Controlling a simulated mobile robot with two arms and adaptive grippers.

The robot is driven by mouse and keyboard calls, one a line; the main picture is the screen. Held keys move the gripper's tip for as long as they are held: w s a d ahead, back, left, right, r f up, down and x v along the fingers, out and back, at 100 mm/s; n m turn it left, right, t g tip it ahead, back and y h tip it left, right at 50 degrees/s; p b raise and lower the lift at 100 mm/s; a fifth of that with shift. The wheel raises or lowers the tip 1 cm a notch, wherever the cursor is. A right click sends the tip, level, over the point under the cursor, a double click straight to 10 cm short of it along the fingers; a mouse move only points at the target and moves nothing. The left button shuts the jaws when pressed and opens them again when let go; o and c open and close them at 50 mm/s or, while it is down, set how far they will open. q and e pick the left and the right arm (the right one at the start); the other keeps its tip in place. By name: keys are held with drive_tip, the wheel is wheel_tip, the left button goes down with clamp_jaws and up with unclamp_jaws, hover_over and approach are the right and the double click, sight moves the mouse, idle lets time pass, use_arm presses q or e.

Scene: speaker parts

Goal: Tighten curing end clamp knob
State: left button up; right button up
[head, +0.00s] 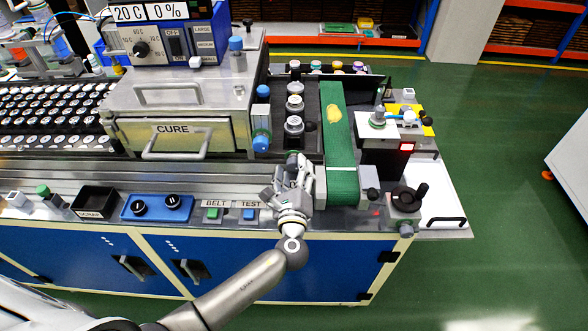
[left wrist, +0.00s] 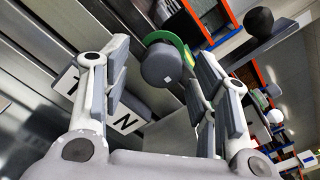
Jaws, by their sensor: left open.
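My left gripper (head: 297,172) is open at the front of the machine, just left of the green belt's near end. In the left wrist view, its spread fingers (left wrist: 155,85) stand on both sides of a dark grey round knob (left wrist: 160,66), with gaps on both sides. A white label (left wrist: 125,122) with a partly hidden letter lies beyond the fingers. In the head view the hand covers the knob. The curing box (head: 185,105), marked CURE, stands left of the hand, with blue knobs (head: 261,141) on its right side. My right gripper is not in view.
The green belt (head: 337,130) carries a yellow piece. A black handwheel (head: 407,197) stands right of the hand. BELT (head: 213,213) and TEST (head: 249,214) buttons sit on the front ledge to the left.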

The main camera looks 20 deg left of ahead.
use_arm(q)
drive_tip(key=v, duration=1.1)
drive_tip(key=shift+s, duration=0.15)
